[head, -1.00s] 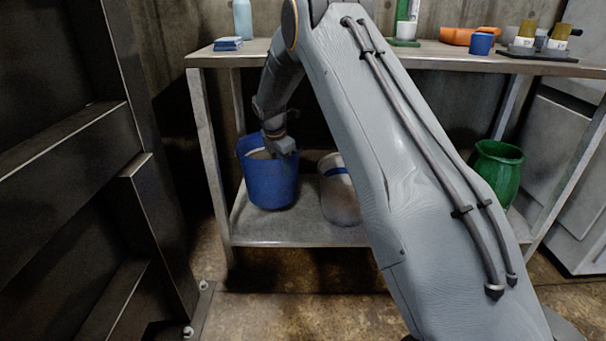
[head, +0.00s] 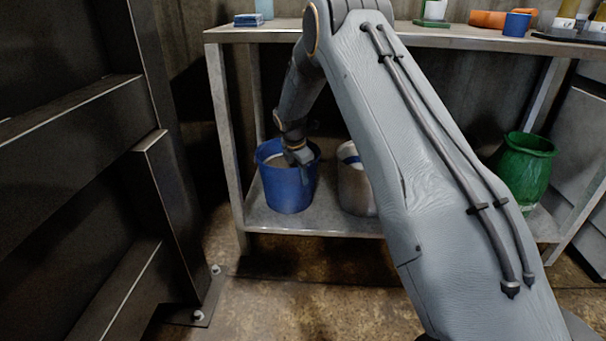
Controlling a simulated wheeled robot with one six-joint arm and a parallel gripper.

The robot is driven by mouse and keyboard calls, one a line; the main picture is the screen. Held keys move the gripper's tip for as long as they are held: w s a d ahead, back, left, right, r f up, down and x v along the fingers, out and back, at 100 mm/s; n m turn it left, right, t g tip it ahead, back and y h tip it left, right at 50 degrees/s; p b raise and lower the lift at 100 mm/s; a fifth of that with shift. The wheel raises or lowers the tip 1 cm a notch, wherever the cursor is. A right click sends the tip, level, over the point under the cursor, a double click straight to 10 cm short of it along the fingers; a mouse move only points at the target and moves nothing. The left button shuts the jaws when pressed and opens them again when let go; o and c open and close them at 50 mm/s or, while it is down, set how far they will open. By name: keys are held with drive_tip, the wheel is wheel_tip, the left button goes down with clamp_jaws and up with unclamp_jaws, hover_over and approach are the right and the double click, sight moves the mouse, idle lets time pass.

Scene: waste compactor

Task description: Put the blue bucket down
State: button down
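The blue bucket (head: 288,190) stands upright on the lower shelf (head: 318,224) of the table, at its left end. My gripper (head: 299,160) is at the bucket's near upper rim, with its fingers pointing down at the rim and partly over the opening. The fingers are small and dark here, so I cannot tell whether they are closed on the rim or apart. The bucket's base appears to rest on the shelf.
A white and grey bucket (head: 355,187) stands just right of the blue one, partly behind my arm. A green bucket (head: 526,170) is at the shelf's right end. The tabletop (head: 440,38) is above. A dark metal frame (head: 165,190) stands at left.

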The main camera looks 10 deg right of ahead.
drive_tip(key=shift+w+r, duration=0.2)
drive_tip(key=shift+r, duration=0.05)
drive_tip(key=c, duration=2.2)
unclamp_jaws()
drive_tip(key=shift+s+f, duration=0.2)
drive_tip(key=shift+f, duration=0.05)
drive_tip(key=shift+o, duration=1.1)
drive_tip(key=shift+r, duration=0.1)
